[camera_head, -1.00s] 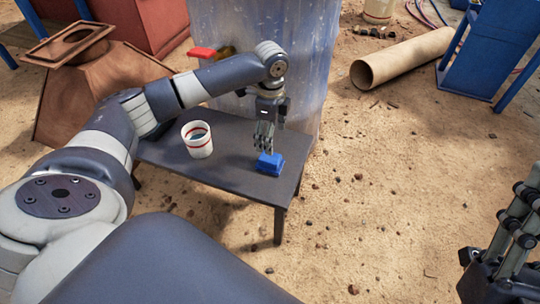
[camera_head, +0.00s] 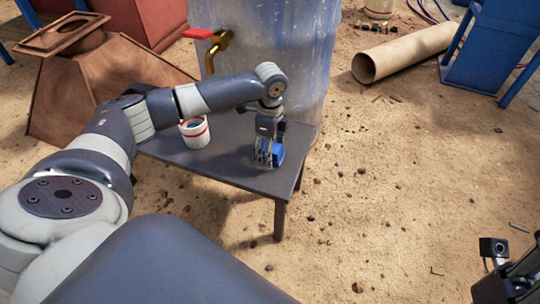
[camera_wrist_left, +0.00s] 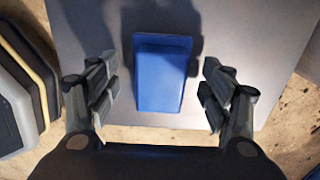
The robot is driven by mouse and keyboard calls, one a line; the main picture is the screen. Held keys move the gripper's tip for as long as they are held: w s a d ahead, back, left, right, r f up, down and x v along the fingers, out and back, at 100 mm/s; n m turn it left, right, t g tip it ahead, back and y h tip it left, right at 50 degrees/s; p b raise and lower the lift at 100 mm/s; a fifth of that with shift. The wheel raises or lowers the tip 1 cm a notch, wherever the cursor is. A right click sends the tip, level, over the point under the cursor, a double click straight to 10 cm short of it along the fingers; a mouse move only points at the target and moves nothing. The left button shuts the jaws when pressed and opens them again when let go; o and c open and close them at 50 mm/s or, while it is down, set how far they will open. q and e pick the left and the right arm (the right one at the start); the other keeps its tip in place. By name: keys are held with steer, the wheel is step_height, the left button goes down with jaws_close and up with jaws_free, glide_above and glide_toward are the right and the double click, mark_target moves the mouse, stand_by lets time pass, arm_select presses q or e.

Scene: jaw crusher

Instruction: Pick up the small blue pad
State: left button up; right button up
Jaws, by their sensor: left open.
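The small blue pad (camera_head: 277,155) lies on the small dark table (camera_head: 235,180) near its right end. In the left wrist view the pad (camera_wrist_left: 161,72) is a blue block between the open fingers, with a gap on each side. My left gripper (camera_head: 266,160) is over the pad, pointing down, and partly hides it in the head view. Its fingers also show in the left wrist view (camera_wrist_left: 160,95), apart and empty. My right gripper (camera_head: 505,280) is only partly in view at the bottom right corner, and its fingers cannot be made out.
A white cup with red bands (camera_head: 195,133) stands on the table left of the pad. A translucent blue barrel (camera_head: 300,60) with a brass tap (camera_head: 217,45) stands behind the table. A cardboard tube (camera_head: 400,55) lies on the sandy ground, which is open to the right.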

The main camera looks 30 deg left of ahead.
arm_select(q)
steer(key=shift+f, duration=0.35)
steer(key=c, duration=1.1)
steer(key=shift+c, duration=0.3)
steer(key=shift+r, duration=0.2)
